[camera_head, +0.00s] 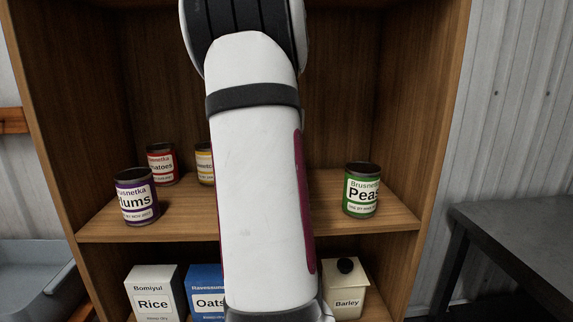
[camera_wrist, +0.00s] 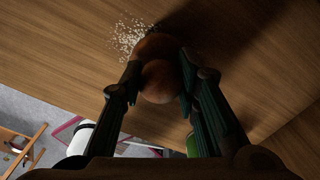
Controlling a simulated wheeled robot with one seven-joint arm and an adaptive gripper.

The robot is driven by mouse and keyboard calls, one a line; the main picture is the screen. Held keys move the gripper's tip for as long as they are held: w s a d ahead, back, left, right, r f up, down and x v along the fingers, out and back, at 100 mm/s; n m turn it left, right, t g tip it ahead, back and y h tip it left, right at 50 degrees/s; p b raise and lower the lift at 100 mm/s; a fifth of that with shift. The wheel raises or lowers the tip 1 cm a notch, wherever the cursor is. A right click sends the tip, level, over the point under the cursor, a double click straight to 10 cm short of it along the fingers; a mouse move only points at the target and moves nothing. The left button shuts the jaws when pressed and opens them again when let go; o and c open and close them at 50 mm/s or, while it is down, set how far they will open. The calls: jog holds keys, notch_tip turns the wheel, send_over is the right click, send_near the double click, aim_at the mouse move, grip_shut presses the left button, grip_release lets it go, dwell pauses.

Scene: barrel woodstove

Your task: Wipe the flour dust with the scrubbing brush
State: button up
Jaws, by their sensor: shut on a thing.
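In the wrist view my gripper (camera_wrist: 157,72) is shut on a brown, rounded wooden thing, the scrubbing brush (camera_wrist: 158,82). Its two dark fingers press on it from the left and right. The brush is over or against a wooden board. The flour dust (camera_wrist: 128,36) is a patch of white specks on the wood, just beyond and left of the brush. Part of the patch may be hidden behind the brush. I cannot tell whether the bristles touch the wood. In the head view my arm hides the gripper, brush and dust.
A wooden shelf unit (camera_head: 250,228) holds cans of plums (camera_head: 136,200), tomatoes (camera_head: 162,165) and peas (camera_head: 361,190), and a yellow-labelled can (camera_head: 205,165). Below stand rice (camera_head: 154,295), oats (camera_head: 206,290) and barley (camera_head: 346,290) containers. A grey table (camera_head: 520,230) is at right.

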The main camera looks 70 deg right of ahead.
jog(key=shift+w+d+p, duration=0.4)
jog(key=shift+d+p, duration=0.2)
jog(key=shift+d, duration=0.15)
jog(key=shift+w+d+p, duration=0.35)
jog(key=shift+d+p, duration=0.2)
jog(key=shift+d, duration=0.2)
jog(key=shift+s+d+p, duration=0.2)
jog(key=shift+s+d, duration=0.05)
jog(key=shift+s, duration=0.2)
jog(key=shift+s+d+p, duration=0.15)
jog(key=shift+s+d, duration=0.05)
jog(key=shift+s, duration=0.25)
jog(key=shift+s+a+f+b, duration=0.1)
jog(key=shift+s+a+b, duration=0.35)
jog(key=shift+a, duration=0.45)
jog(key=shift+s+a+f+b, duration=0.1)
jog(key=shift+s+a+b, duration=0.25)
jog(key=shift+a, duration=0.5)
jog(key=shift+s+a+r+b, duration=0.1)
jog(key=shift+s+a, duration=0.2)
jog(key=shift+a, duration=0.25)
jog(key=shift+s+a+f+b, duration=0.15)
jog(key=shift+s+a, duration=0.2)
jog(key=shift+a, duration=0.2)
jog(key=shift+s+a+r+b, duration=0.15)
jog(key=shift+s+a, duration=0.15)
jog(key=shift+a, duration=0.25)
notch_tip(320, 180, up, 6)
jog(key=p, duration=0.5)
jog(key=shift+r, duration=0.25)
